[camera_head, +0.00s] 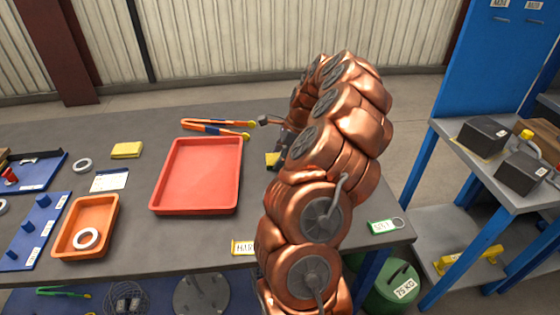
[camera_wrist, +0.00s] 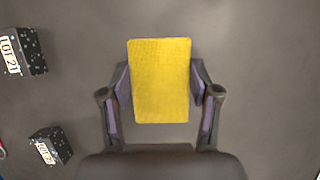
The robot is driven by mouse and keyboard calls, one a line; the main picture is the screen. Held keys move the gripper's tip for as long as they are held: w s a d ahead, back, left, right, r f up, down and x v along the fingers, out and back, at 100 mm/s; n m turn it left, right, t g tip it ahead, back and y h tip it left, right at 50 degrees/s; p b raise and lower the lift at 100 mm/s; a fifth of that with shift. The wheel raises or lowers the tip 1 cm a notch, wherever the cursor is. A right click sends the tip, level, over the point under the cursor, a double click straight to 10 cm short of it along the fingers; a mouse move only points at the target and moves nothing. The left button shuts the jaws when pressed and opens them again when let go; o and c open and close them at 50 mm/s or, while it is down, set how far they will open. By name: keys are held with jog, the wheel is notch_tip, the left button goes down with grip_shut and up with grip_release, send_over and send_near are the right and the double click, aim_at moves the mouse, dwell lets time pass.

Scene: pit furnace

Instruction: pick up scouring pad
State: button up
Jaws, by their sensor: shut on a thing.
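The yellow scouring pad (camera_wrist: 160,80) is a flat rectangular block between the fingers of my gripper (camera_wrist: 160,88) in the wrist view. The two fingers press on its left and right sides, and its face is in full view. In the camera_head view, a small part of the pad (camera_head: 272,159) shows at my gripper (camera_head: 279,146), just right of the red tray. My copper arm hides much of the gripper there. I cannot tell how far the pad is above the tabletop. A second yellow block (camera_head: 126,150) lies on the table further left.
A red tray (camera_head: 157,195) lies left of my arm, with orange-handled tongs (camera_head: 213,127) behind it. An orange tray (camera_head: 61,240) holds a white ring. Two dark speckled boxes, one upper (camera_wrist: 23,50) and one lower (camera_wrist: 50,146), stand left of the gripper in the wrist view.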

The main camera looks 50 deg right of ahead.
aim_at(272, 162)
jog(key=shift+c, duration=0.5)
jog(key=shift+r, duration=0.1)
jog(key=shift+r, duration=0.25)
jog(key=shift+r+b, duration=0.55)
jog(key=shift+r, duration=1.2)
jog(key=shift+s+a, duration=0.55)
jog(key=s+a+b, duration=0.1)
jog(key=s+a, duration=0.2)
jog(key=s+a+r+b, duration=0.1)
jog(key=s+a, duration=0.2)
jog(key=s, duration=0.1)
jog(key=s+a+b, duration=0.1)
jog(key=s+a, duration=0.2)
jog(key=a, duration=0.1)
jog(key=shift+s+r, duration=0.15)
jog(key=shift+s, duration=0.1)
